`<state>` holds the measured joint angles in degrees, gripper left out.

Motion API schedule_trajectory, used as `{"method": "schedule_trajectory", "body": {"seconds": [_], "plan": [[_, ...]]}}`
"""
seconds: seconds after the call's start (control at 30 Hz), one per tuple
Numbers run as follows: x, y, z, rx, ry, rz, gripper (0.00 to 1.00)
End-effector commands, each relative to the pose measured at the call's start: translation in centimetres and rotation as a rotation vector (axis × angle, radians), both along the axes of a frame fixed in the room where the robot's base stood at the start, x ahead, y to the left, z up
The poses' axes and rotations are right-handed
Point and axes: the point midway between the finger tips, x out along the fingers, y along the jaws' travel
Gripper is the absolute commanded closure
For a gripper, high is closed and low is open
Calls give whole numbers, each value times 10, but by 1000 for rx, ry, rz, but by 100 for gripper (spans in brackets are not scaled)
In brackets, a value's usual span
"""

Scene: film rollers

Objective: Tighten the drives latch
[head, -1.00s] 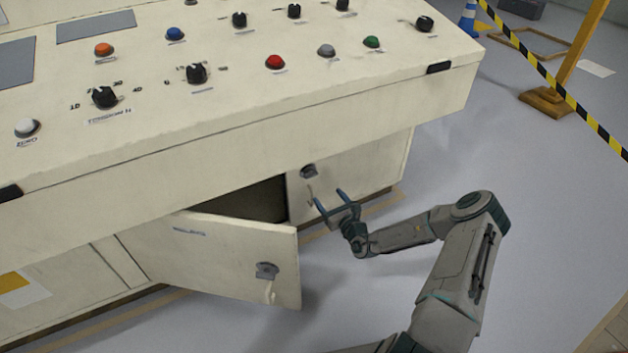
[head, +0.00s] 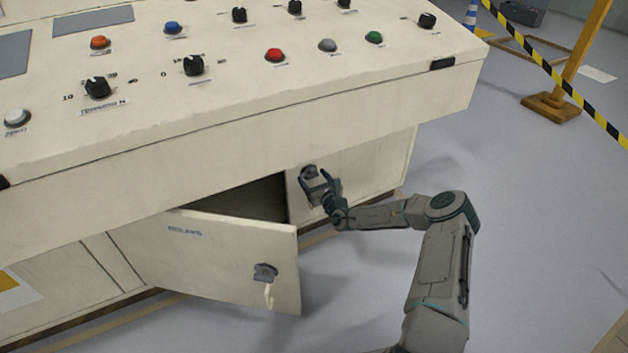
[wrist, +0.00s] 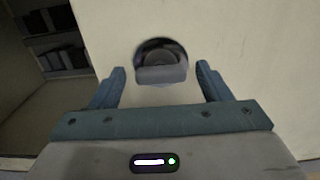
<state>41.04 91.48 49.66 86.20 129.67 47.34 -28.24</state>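A round dark latch (head: 309,170) sits near the upper left corner of the closed right-hand cabinet door (head: 375,165). In the wrist view the latch (wrist: 161,54) has a grey bar-shaped handle lying roughly level across it. I cannot read a label naming it as the drives latch. My gripper (head: 317,184) is at this latch, partly covering it in the head view. In the wrist view my gripper (wrist: 161,70) is open, with one blue finger on each side of the handle and a gap on both sides. I cannot tell how far the fingertips are from the door.
The neighbouring cabinet door (head: 215,252) hangs open towards me, with its own latch (head: 265,272) and a pale tag. The console top (head: 230,100) overhangs the doors. Shelves with dark items (wrist: 62,52) show inside the open compartment. Floor to the right is clear, up to a striped barrier (head: 560,85).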

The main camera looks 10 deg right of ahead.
Motion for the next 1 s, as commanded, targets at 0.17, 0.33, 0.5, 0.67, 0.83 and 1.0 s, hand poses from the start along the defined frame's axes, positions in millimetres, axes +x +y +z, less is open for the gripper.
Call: {"method": "schedule_trajectory", "body": {"seconds": [0.17, 0.33, 0.5, 0.67, 0.83, 1.0], "plan": [[0, 0, 0, 0, 0, 0, 74], [0, 0, 0, 2, 1, 0, 74], [-1, 0, 1, 31, 11, 1, 74], [0, 0, 2, 100, 35, 0, 74], [-1, 0, 3, 223, 75, 0, 74], [-1, 0, 2, 375, 125, -1, 74]]}}
